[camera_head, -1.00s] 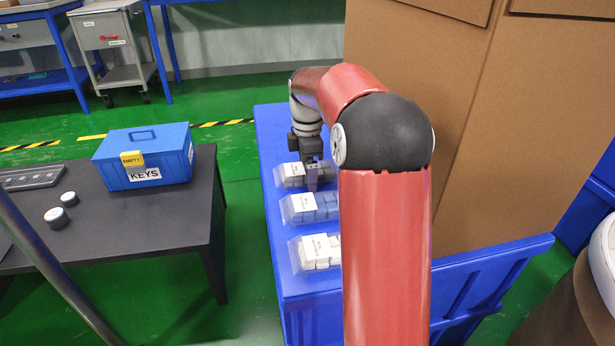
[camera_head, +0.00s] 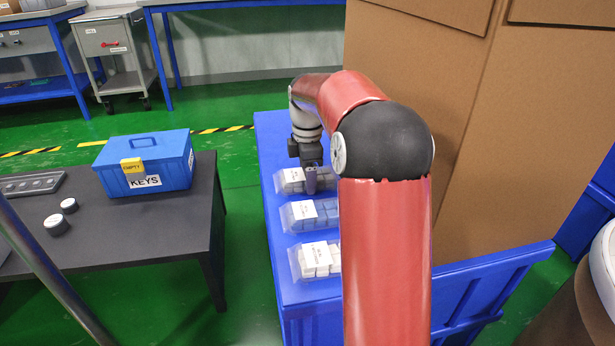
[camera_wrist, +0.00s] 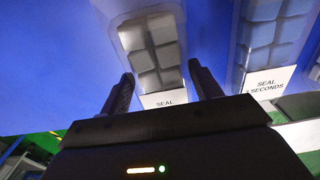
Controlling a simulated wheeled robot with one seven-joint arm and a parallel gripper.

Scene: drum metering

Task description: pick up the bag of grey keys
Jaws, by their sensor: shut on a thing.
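The bag of grey keys (camera_head: 292,181) is a clear pack at the far end of the blue table, the farthest of three bags in a row. It also shows in the wrist view (camera_wrist: 153,50), with grey blocks and a white label reading "SEAL". My gripper (camera_head: 311,184) is down at this bag's right part. In the wrist view my gripper (camera_wrist: 160,78) has one dark finger on each side of the bag, shut on it. The bag looks to be at table level; I cannot tell any gap beneath it. My arm hides part of the table.
A bag of blue-grey keys (camera_head: 312,214) and a bag of white keys (camera_head: 318,260) lie nearer on the blue table (camera_head: 285,290). A blue box labelled KEYS (camera_head: 160,165) stands on the dark table (camera_head: 140,235) at left. Large cardboard (camera_head: 500,150) stands at right.

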